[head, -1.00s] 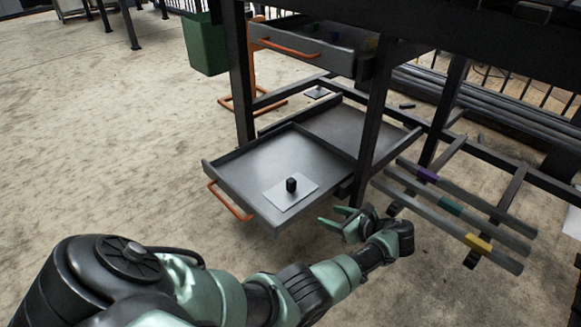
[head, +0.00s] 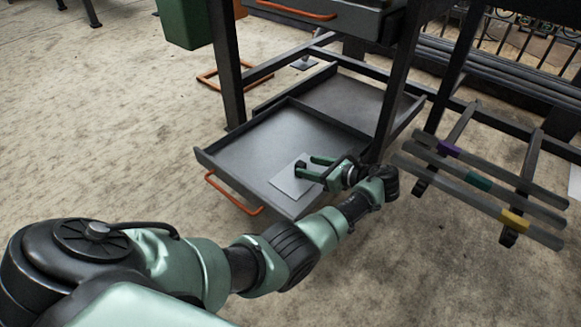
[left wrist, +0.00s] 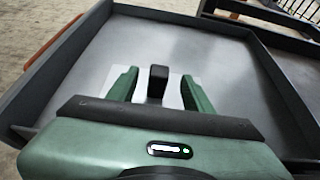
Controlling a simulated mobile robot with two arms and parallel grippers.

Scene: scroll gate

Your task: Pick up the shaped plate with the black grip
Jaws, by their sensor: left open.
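The shaped plate (head: 288,184) is a flat light-grey sheet lying in the pulled-out lower drawer (head: 245,150), near its front right corner. Its black grip (head: 301,168) stands up from it and also shows in the left wrist view (left wrist: 158,82). My left gripper (head: 311,168) is open over the plate. In the left wrist view its green fingers (left wrist: 160,87) stand to either side of the black grip, with a gap on each side. The gripper body hides part of the plate. My right gripper is not in view.
The drawer has low raised walls and an orange handle (head: 232,194) at its front. An upper drawer (head: 345,18) hangs above. A dark frame post (head: 393,90) stands just behind my gripper. Grey bars with coloured bands (head: 480,182) lie to the right.

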